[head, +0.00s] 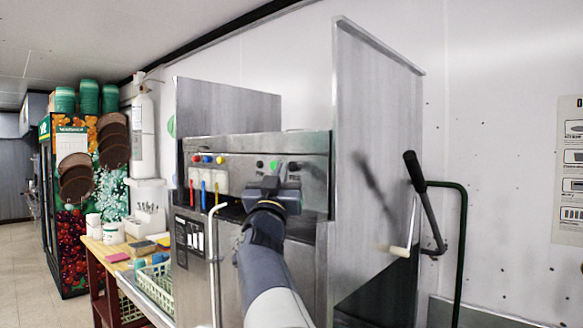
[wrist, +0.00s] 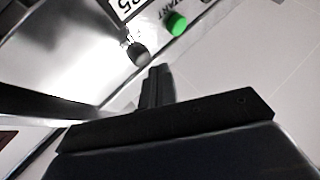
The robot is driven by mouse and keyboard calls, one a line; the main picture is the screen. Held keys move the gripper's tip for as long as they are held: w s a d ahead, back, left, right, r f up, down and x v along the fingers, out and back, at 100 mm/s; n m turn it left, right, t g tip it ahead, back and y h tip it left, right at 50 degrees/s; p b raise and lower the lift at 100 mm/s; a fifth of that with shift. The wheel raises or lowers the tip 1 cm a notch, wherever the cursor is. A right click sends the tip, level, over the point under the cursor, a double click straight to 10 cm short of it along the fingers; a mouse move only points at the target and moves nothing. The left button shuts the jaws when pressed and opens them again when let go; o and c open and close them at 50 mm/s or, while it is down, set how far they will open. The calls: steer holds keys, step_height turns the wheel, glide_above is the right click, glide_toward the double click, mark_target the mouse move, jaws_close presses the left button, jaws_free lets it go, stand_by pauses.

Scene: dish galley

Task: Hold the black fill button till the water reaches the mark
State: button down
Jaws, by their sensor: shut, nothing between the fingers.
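The black button (wrist: 138,53) shows in the wrist view on the metal panel, close to the tip of my gripper (wrist: 157,70). Its label is too small to read. A gap shows between tip and button in the picture; whether they touch in depth I cannot tell. My gripper's fingers are shut together and empty. In the head view my gripper (head: 281,172) is in front of the machine's control panel (head: 318,146), hiding part of it. A small dark button (head: 260,164) shows there left of the green one. I see neither water nor a mark.
A green button (wrist: 175,23) labelled START sits near the black one; it also shows in the head view (head: 273,164). A tall metal side wall (head: 375,140) and a black-handled lever (head: 413,170) stand right.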

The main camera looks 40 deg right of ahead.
steer(key=a, duration=0.5)
steer(key=shift+s+p, duration=0.2)
steer(key=shift+p, duration=0.2)
steer(key=shift+d, duration=0.15)
steer(key=shift+s+a+p, duration=0.15)
steer(key=shift+a+p, duration=0.2)
steer(key=shift+a, duration=1.7)
